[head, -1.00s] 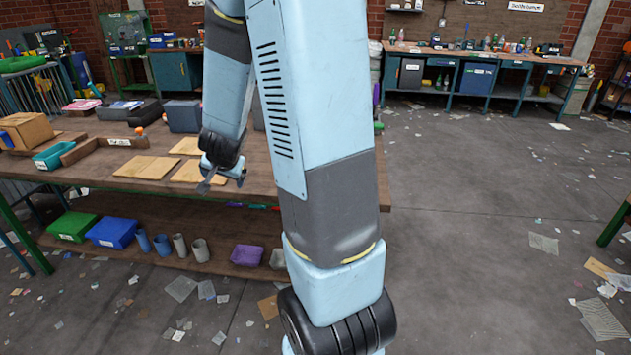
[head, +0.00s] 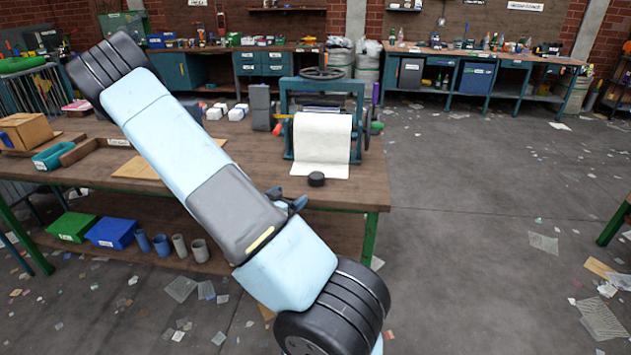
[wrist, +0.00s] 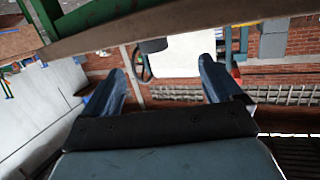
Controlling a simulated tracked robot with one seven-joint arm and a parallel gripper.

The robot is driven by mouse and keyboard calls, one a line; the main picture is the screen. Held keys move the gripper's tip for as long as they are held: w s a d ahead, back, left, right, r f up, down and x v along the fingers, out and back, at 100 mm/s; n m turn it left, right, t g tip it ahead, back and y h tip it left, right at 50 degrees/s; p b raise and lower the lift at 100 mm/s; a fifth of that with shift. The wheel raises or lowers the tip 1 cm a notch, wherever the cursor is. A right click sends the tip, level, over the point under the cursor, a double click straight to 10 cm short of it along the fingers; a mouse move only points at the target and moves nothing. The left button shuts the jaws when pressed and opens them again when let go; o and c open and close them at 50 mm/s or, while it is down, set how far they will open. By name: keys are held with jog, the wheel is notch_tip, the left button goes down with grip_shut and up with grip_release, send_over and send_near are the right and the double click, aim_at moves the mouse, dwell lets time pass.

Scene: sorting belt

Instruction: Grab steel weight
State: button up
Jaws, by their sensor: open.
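A small dark round weight (head: 316,179) sits at the front edge of a white sheet (head: 322,140) on the wooden table, below a teal press. My gripper (head: 287,198) is just to the left of and nearer than the weight in the head view, partly hidden behind my arm. In the wrist view my gripper (wrist: 162,66) has its two fingers spread wide with nothing between them. The dark weight (wrist: 153,46) shows beyond the fingertips, between them and nearer the left one, apart from both.
The teal press (head: 357,100) with a handwheel stands behind the weight. White boxes (head: 237,113) and a grey block (head: 260,107) are to its left. The wooden table's front edge (head: 350,205) runs close to my gripper. Open floor lies to the right.

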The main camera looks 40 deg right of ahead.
aim_at(313, 179)
jog(key=shift+h, duration=0.9)
jog(key=x, duration=0.3)
jog(key=s+x, duration=0.1)
jog(key=x, duration=0.5)
jog(key=shift+s+d+r, duration=0.15)
jog(key=shift+s+d, duration=0.1)
jog(key=shift+d, duration=0.1)
jog(key=shift+x, duration=2.7)
jog(key=shift+w+a, duration=0.1)
jog(key=shift+w, duration=0.1)
jog(key=shift+c, duration=0.2)
jog(key=c, duration=1.6)
